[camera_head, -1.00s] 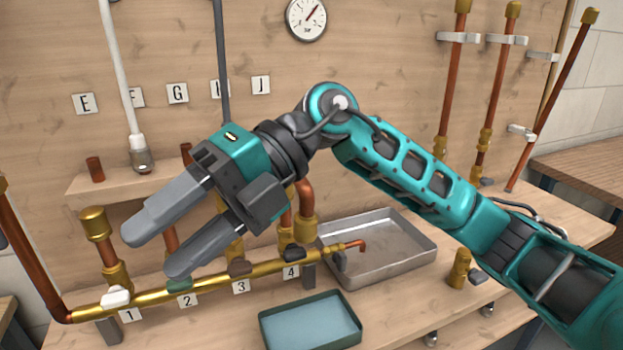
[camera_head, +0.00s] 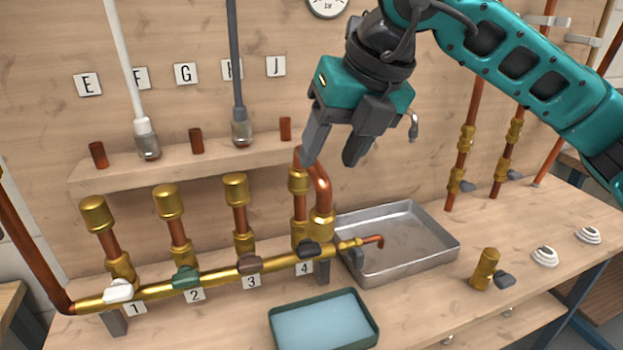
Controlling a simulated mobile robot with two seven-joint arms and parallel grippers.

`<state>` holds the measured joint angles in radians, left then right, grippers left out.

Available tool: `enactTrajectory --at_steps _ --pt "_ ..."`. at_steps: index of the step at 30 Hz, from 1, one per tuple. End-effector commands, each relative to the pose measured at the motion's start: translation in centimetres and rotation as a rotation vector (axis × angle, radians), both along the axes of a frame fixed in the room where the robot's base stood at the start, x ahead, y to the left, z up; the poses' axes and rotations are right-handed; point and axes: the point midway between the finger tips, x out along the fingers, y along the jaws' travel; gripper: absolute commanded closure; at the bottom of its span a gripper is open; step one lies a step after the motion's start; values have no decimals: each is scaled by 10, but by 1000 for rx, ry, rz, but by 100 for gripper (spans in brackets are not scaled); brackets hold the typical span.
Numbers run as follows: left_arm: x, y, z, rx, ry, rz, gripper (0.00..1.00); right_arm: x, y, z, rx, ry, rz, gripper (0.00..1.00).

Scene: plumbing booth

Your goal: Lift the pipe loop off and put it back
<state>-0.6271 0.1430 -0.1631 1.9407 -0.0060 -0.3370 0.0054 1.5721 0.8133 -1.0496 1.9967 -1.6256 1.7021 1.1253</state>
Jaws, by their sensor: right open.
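The pipe loop (camera_head: 321,183) is a bent copper tube at outlet 4 of the brass manifold (camera_head: 220,274). Its two ends go down into brass fittings, one behind the other. My right gripper (camera_head: 331,163) is open, pointing down, with its fingers just above and around the top of the loop in the picture. The left finger overlaps the top of the bend. I cannot tell whether it touches. Nothing is held. My left gripper does not show.
Outlets 1 to 3 carry brass-capped risers (camera_head: 168,201). A shelf (camera_head: 225,158) with copper stubs and hanging hoses is behind. A metal tray (camera_head: 400,262), a green-rimmed tray (camera_head: 325,318) and a brass valve (camera_head: 486,268) are on the bench.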

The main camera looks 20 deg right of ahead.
Motion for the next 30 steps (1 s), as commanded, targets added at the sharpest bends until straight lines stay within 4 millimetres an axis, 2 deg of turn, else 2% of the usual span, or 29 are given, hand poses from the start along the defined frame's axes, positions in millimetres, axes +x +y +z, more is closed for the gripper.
enactTrajectory --at_steps 8,16,25,30 --pt "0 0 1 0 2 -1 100 9 8 -22 0 2 3 47" --pt "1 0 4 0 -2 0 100 22 20 -55 3 3 2 47" --pt "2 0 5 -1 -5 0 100 24 21 -60 2 0 2 47" --pt "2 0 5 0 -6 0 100 24 21 -60 2 0 2 63"
